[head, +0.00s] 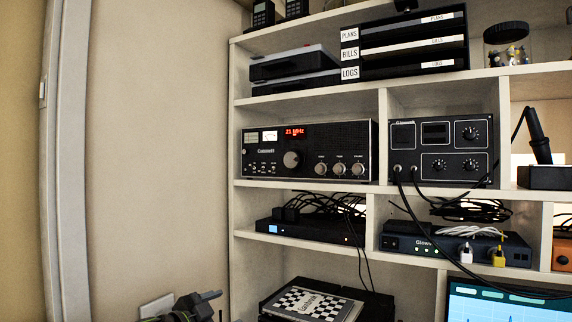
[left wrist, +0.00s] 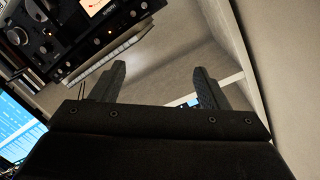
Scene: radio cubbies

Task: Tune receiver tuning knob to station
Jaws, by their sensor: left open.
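The receiver (head: 350,148) is a black box with a silver-edged front in the upper left cubby. Its red display (head: 295,132) is lit, with digits too small to read surely. The large round tuning knob (head: 291,159) sits mid-panel, left of three smaller knobs (head: 339,169). My left gripper (head: 205,300) is low at the bottom left of the head view, well below and left of the receiver. In the left wrist view its two dark fingers (left wrist: 158,85) stand wide apart with nothing between them. My right gripper is in neither view.
A second radio unit (head: 438,150) with cables stands in the right cubby. Below are network boxes (head: 312,232) with cables and a checkered box (head: 308,303). The shelf side panel (head: 232,170) is a near edge.

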